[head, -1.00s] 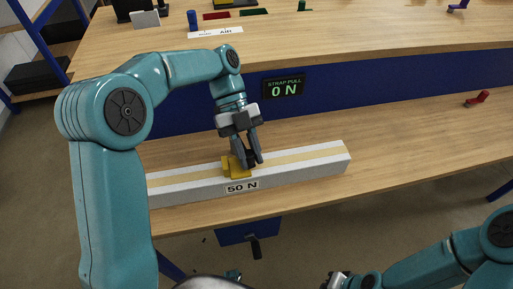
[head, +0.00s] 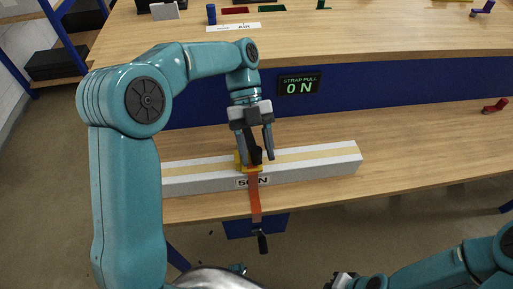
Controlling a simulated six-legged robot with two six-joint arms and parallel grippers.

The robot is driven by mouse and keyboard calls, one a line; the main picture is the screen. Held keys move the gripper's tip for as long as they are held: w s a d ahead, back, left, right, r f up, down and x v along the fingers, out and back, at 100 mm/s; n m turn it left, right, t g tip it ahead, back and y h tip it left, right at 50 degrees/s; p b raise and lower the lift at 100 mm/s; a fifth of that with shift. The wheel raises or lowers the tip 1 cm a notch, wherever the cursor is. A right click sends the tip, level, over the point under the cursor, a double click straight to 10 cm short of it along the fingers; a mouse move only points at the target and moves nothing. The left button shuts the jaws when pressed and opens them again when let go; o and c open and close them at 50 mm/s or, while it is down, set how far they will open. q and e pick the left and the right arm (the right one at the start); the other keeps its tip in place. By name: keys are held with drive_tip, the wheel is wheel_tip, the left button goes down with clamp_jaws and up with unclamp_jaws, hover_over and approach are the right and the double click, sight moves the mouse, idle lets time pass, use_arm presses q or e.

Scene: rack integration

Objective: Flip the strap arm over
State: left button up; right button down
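A yellow clamp (head: 240,158) sits on the long grey beam (head: 315,159) on the lower bench. A small dark piece (head: 257,155) stands up at the clamp; I cannot tell clearly whether it is the strap arm. An orange strap (head: 255,200) hangs from the clamp down the beam's front, partly covering the "50 N" label (head: 243,183), and past the bench edge. My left gripper (head: 259,160) points down over the clamp, its fingers apart on either side of the dark piece. My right gripper (head: 343,281) is at the bottom edge, its fingers not clear.
A "STRAP PULL" display (head: 300,86) reads 0 N on the blue panel. A blue box (head: 270,224) with a black handle (head: 262,242) is under the bench front. A red part (head: 495,105) lies far right.

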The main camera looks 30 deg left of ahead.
sight(251, 141)
use_arm(q)
drive_tip(key=shift+w+a+f, duration=0.1)
drive_tip(key=shift+w+f, duration=0.05)
drive_tip(key=p+v, duration=0.1)
drive_tip(key=v, duration=0.6)
drive_tip(key=shift+w+r+p, duration=0.1)
drive_tip(key=shift+r+p, duration=0.15)
drive_tip(key=shift+p, duration=0.15)
